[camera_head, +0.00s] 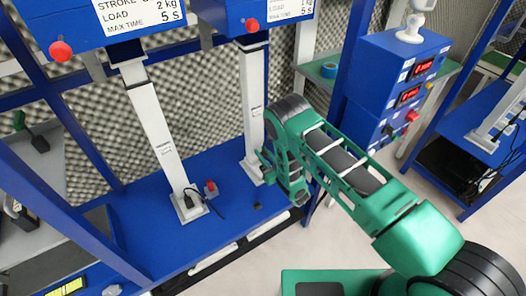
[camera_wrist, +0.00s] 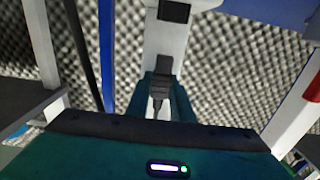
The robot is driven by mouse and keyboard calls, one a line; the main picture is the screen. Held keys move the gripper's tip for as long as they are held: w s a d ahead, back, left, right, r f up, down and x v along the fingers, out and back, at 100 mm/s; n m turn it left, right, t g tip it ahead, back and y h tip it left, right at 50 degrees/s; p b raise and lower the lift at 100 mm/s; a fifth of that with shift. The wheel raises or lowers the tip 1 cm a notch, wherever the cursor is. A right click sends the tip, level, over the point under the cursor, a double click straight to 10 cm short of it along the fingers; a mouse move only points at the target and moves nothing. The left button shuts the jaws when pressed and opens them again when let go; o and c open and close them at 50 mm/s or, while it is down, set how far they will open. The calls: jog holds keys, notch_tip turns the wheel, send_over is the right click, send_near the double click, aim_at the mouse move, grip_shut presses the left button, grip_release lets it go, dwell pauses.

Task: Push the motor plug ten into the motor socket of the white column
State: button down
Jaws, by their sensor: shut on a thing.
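My gripper (camera_wrist: 163,98) is shut on a black plug (camera_wrist: 162,72), with one green finger on each side of it. The plug's short cable hangs down between the fingers. Behind it is the white column (camera_wrist: 165,35); I cannot tell whether the plug touches it. A dark rectangular socket (camera_wrist: 174,11) shows on the column above the plug, and the two look apart. In the head view the white column (camera_head: 252,100) stands upright on the right, and my gripper (camera_head: 262,165) is at its lower part. The plug is hidden there by my arm.
A second white column (camera_head: 158,135) stands to the left on the blue bench (camera_head: 150,220), with a black plug at its base and a red knob (camera_head: 211,187) beside it. Grey foam walls lie behind.

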jog(key=shift+f, duration=1.35)
jog(key=shift+f, duration=1.15)
dwell(1.0)
jog(key=shift+r, duration=0.2)
jog(key=shift+r, duration=0.7)
jog(key=shift+f, duration=0.9)
dwell(1.4)
jog(key=c, duration=1.5)
grip_release()
